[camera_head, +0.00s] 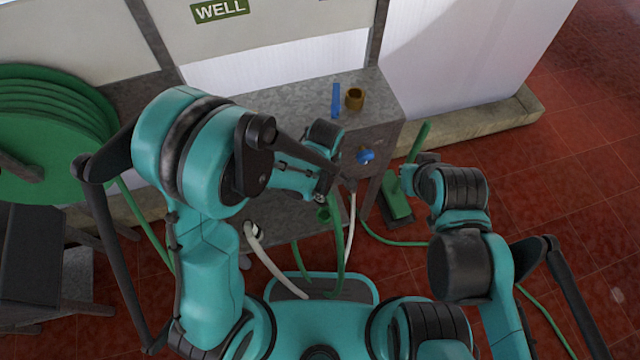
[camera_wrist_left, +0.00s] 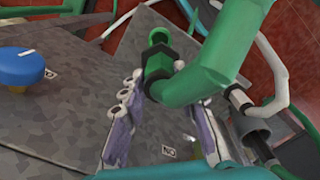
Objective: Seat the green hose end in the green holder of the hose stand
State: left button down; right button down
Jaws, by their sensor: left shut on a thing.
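My left gripper (camera_head: 321,196) is in front of the hose stand (camera_head: 378,88) in the head view. In the left wrist view its two fingers (camera_wrist_left: 165,135) are shut around the green hose end (camera_wrist_left: 185,88), a thick bent green piece. A black collar (camera_wrist_left: 154,64) shows beside its bend. A small green ring (camera_head: 322,214) sits just below the gripper in the head view and looks like the green holder. A green open rim (camera_wrist_left: 158,38) shows past the collar; I cannot tell whether it is the holder or how it meets the hose end. My right gripper (camera_head: 407,175) is small and partly hidden.
The stand bears a blue cylinder (camera_head: 336,100), a brass ring (camera_head: 354,99) and a blue knob (camera_head: 366,157). A white hose (camera_head: 262,258) hangs left of the green hose (camera_head: 337,255). A green-handled tool (camera_head: 397,198) stands at right. A green hose reel (camera_head: 50,125) is at left.

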aim_at(325, 201)
pick_arm(q)
jog(key=shift+s+d+f, duration=0.1)
jog(key=shift+d+f, duration=0.1)
jog(key=shift+f, duration=0.55)
jog(key=shift+f+b, duration=1.95)
jog(key=shift+f, duration=0.45)
jog(key=shift+r, duration=0.2)
jog(key=shift+f, duration=0.2)
jog(key=shift+f, duration=1.9)
jog(key=shift+f, duration=0.35)
jog(key=c, duration=1.1)
grip_release()
